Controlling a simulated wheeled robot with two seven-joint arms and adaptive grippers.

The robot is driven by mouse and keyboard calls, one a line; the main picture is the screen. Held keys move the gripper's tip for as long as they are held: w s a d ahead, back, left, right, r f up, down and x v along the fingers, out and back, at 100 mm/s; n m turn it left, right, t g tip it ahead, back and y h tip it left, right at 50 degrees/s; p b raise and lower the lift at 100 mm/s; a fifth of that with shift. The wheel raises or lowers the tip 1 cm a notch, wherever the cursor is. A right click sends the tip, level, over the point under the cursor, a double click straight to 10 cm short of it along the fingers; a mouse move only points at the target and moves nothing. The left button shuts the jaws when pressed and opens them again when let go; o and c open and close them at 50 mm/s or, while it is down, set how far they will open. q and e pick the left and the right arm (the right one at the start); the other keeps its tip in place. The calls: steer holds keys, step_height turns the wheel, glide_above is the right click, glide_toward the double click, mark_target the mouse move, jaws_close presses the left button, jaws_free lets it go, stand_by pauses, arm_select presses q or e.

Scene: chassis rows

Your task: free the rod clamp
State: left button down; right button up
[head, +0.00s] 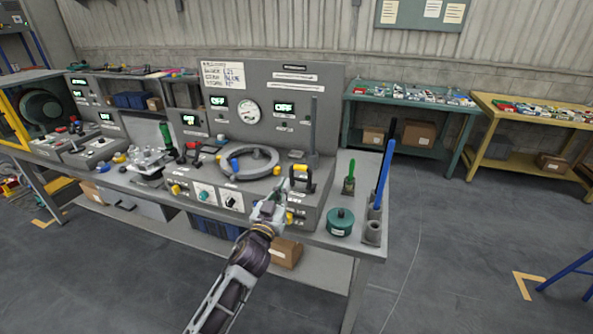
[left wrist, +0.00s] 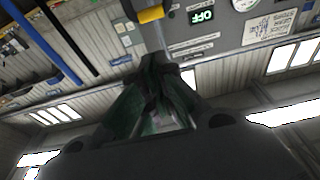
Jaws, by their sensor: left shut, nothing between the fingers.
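The left wrist view is upside down and shows a yellow lever (left wrist: 151,14) on a grey rod (left wrist: 160,38) beyond the fingers. My left gripper (head: 279,189) is shut and empty, in front of the unit and apart from the lever. Its dark green fingers (left wrist: 158,68) fill the middle of the wrist view. My right gripper is not in view.
A black-and-yellow handle (head: 301,178) stands close right of my left gripper. A grey ring (head: 248,164) lies behind it. A green canister (head: 340,222), a green-handled tool (head: 349,178) and a blue rod (head: 384,170) stand at the right.

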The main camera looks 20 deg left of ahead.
arm_select(q)
steer(key=w+p, duration=0.3)
steer(key=w, duration=0.9)
steer(key=shift+w+d+g+p, duration=0.2)
steer(key=shift+g+p, duration=0.1)
steer(key=shift+g, duration=0.1)
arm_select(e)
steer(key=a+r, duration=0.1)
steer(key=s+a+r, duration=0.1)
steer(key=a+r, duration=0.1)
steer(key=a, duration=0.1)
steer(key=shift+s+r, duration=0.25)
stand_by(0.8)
arm_select(q)
steer(key=shift+w+p, duration=0.1)
steer(key=shift+p, duration=0.3)
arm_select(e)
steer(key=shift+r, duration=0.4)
